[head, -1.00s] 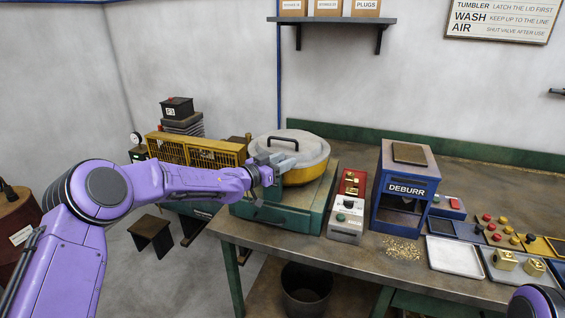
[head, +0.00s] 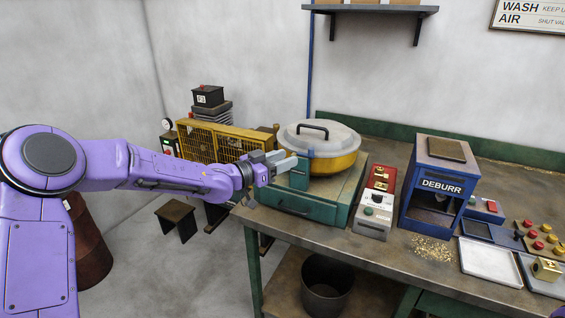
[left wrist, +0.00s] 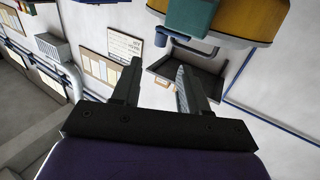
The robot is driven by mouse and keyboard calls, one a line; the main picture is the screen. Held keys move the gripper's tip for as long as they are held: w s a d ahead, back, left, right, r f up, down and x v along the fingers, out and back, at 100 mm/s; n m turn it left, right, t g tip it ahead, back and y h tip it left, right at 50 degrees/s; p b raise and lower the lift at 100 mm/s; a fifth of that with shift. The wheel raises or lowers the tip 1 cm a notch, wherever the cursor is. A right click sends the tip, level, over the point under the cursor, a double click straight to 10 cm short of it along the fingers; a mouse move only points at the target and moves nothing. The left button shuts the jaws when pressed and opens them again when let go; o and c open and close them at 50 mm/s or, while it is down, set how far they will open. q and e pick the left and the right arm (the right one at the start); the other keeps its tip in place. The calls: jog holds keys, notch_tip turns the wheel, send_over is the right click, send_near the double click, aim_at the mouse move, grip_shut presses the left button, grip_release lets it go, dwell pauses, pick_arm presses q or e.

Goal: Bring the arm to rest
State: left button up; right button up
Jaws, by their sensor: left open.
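My left arm reaches in from the left in the head view. My left gripper (head: 284,165) is at the near left side of the yellow tumbler (head: 334,162) with its grey handled lid (head: 320,138). In the left wrist view the two fingers of the left gripper (left wrist: 155,88) stand apart with nothing between them. The yellow tumbler also shows upside down at the top of that view (left wrist: 248,18). The head view does not settle whether the gripper touches the tumbler. My right gripper is out of view.
The tumbler's green base (head: 300,202) stands on the workbench (head: 385,255). To the right are a control box (head: 375,212), the blue DEBURR machine (head: 437,185) and a white tray (head: 490,262). A bin (head: 327,287) is below.

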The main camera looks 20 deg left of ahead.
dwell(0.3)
pick_arm(q)
jog(key=s+f+n+g+y, duration=0.2)
jog(key=s+f+n+y, duration=0.45)
jog(key=f, duration=0.85)
jog(key=s+f+n+g+y, duration=0.3)
jog(key=s+f+n, duration=0.4)
jog(key=s+f, duration=0.6)
jog(key=s+a+f+g+y, duration=0.1)
jog(key=s+f+g, duration=0.1)
jog(key=s+f, duration=0.3)
jog(key=s+f+g+y, duration=0.1)
jog(key=s+f+g, duration=0.2)
jog(key=s, duration=0.9)
jog(key=s+a+f+g+y, duration=0.1)
jog(key=s+f+g, duration=0.1)
jog(key=s+f, duration=0.4)
jog(key=s, duration=0.2)
jog(key=shift+s+a+f+m+b, duration=0.3)
jog(key=shift+s+f+m+b, duration=0.05)
jog(key=shift+s+f, duration=0.05)
jog(key=shift+w, duration=0.1)
jog(key=shift+c, duration=0.5)
jog(key=shift+w+d, duration=0.1)
